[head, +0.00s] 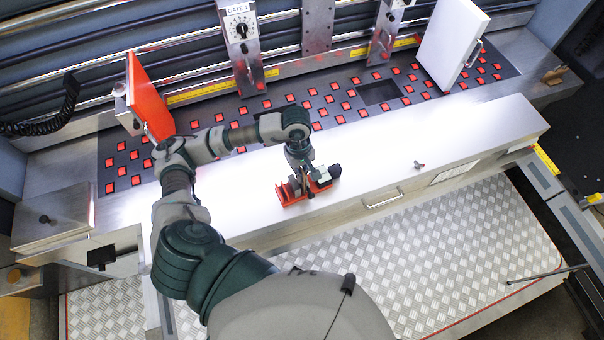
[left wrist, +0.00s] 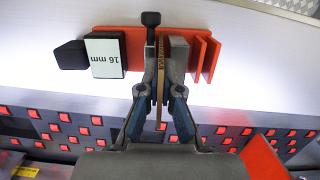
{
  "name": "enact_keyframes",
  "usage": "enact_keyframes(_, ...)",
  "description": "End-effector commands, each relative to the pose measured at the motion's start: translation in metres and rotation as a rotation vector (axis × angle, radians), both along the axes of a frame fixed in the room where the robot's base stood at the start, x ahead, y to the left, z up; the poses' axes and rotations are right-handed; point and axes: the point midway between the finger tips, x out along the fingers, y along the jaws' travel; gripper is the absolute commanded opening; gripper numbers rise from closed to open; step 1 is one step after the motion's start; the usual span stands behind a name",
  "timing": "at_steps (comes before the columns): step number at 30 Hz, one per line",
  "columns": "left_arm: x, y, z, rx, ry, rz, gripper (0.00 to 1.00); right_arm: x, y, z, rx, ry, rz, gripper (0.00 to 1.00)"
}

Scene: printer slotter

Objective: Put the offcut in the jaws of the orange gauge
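The orange gauge (head: 293,196) stands on the white bench top near its front edge. In the left wrist view the gauge (left wrist: 132,42) shows a black block with a white "16 mm" label, a black-headed upright part, a grey block and two orange plates. My left gripper (head: 304,174) is over the gauge, pointing down. In the left wrist view its fingers (left wrist: 162,80) are closed on a thin brown strip, the offcut (left wrist: 160,62). The strip's far end lies between the black upright part and the grey block. I cannot tell how deep it sits. My right gripper is not in view.
Behind the bench top (head: 420,130) is a dark panel (head: 340,105) with red squares. A red plate (head: 148,98) stands at the left and a white panel (head: 452,42) at the back right.

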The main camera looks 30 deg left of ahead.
Motion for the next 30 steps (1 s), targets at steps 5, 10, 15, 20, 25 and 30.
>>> enact_keyframes(5, 0.001, 0.002, -0.011, -0.001, 0.000, 0.000, 0.00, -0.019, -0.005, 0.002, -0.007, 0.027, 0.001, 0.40)
enact_keyframes(10, 0.001, 0.000, -0.010, -0.001, -0.001, -0.001, 0.15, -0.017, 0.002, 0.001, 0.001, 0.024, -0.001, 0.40)
enact_keyframes(15, 0.001, -0.003, -0.009, 0.001, -0.001, -0.002, 0.31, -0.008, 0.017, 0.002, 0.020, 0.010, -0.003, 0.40)
enact_keyframes(20, 0.001, -0.004, -0.009, 0.001, -0.001, -0.002, 0.31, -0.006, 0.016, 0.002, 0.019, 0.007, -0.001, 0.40)
enact_keyframes(25, 0.002, 0.000, 0.000, 0.000, -0.004, -0.002, 0.31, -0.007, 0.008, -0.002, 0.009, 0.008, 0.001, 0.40)
enact_keyframes(30, 0.006, 0.004, 0.032, -0.002, -0.008, 0.000, 0.31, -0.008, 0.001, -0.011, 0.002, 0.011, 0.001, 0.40)
